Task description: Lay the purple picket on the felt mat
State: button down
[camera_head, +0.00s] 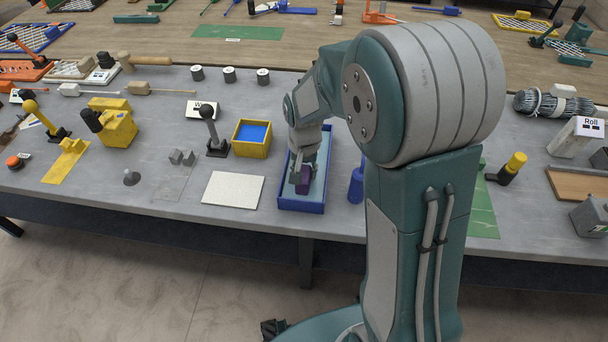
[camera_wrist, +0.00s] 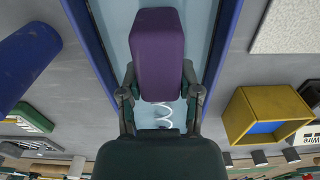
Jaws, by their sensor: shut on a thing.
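The purple picket (camera_head: 305,182) is a block with chamfered edges, over the blue tray at the middle of the bench. In the wrist view the picket (camera_wrist: 158,50) sits between the two fingers of my gripper (camera_wrist: 159,80). My gripper (camera_head: 303,176) points down into the tray area and is shut on the picket. I cannot tell whether the picket touches the tray floor. The felt mat (camera_head: 233,190) looks like the pale speckled square left of the tray, lying flat and bare. It also shows at the upper right of the wrist view (camera_wrist: 285,25).
The blue tray (camera_head: 301,208) has raised walls around the picket. A yellow box with a blue inside (camera_head: 251,139) stands behind the mat, and a black-knobbed lever (camera_head: 214,135) stands back left. A blue cylinder (camera_head: 356,187) stands right of the tray.

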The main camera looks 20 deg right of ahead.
jog(key=s+r, duration=1)
jog(key=s, duration=0.3)
jog(key=shift+s+d+r, duration=0.35)
jog(key=shift+s+d, duration=0.05)
